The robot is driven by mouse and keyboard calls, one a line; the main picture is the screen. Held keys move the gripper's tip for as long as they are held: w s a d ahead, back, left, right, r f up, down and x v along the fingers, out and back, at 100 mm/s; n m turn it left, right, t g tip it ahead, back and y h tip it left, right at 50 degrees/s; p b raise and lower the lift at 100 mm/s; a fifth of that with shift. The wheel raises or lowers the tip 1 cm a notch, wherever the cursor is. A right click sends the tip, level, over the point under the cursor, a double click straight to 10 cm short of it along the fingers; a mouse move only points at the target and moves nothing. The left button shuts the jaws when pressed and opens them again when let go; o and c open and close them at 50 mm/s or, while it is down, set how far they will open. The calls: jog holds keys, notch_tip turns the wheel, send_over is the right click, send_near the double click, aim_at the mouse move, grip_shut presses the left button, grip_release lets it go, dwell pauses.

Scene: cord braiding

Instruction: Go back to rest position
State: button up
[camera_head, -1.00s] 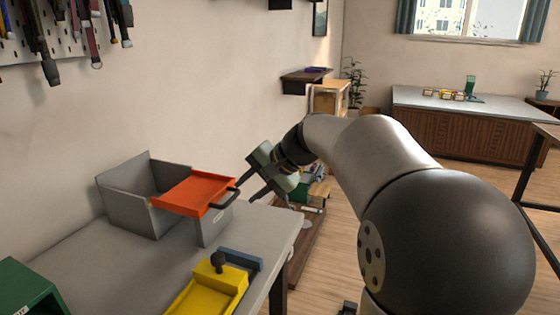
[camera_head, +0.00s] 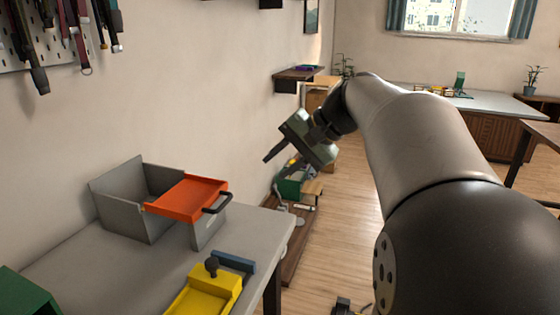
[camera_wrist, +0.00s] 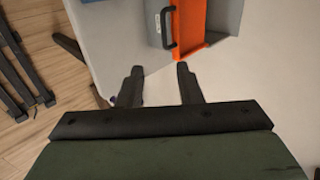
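My gripper (camera_head: 277,162) hangs past the far right corner of the grey table, up and to the right of the orange tray in the head view. Its two dark fingers are apart with nothing between them, as the wrist view also shows (camera_wrist: 160,84). The orange tray (camera_head: 188,194) with a black handle (camera_head: 216,204) sits across the front of an open grey box (camera_head: 122,190). In the wrist view, the tray's handle (camera_wrist: 166,27) lies beyond the fingertips, with a gap between.
The grey table (camera_head: 95,260) carries a yellow box (camera_head: 205,296) with a dark knob, a blue block (camera_head: 234,261) and a green object (camera_head: 25,295). Tools hang on a pegboard (camera_head: 20,45). A wall shelf (camera_head: 296,78) is beyond my gripper. Wooden floor (camera_head: 335,235) lies right of the table.

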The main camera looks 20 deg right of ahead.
jog(key=s+a+f+n+g+h+p, duration=0.2)
jog(key=s+a+n+p, duration=0.1)
jog(key=s+p, duration=0.3)
jog(key=s+a+f+n+g+h+p, duration=0.1)
jog(key=s+a+f+n+h+p, duration=0.1)
jog(key=s+p, duration=0.4)
jog(key=s+a+f+n+g+h+p, duration=0.2)
jog(key=s+a+f+n+p, duration=0.2)
jog(key=s, duration=0.6)
jog(key=shift+a+f+g+p, duration=0.15)
jog(key=shift+a+g+p, duration=0.2)
jog(key=shift+p, duration=0.7)
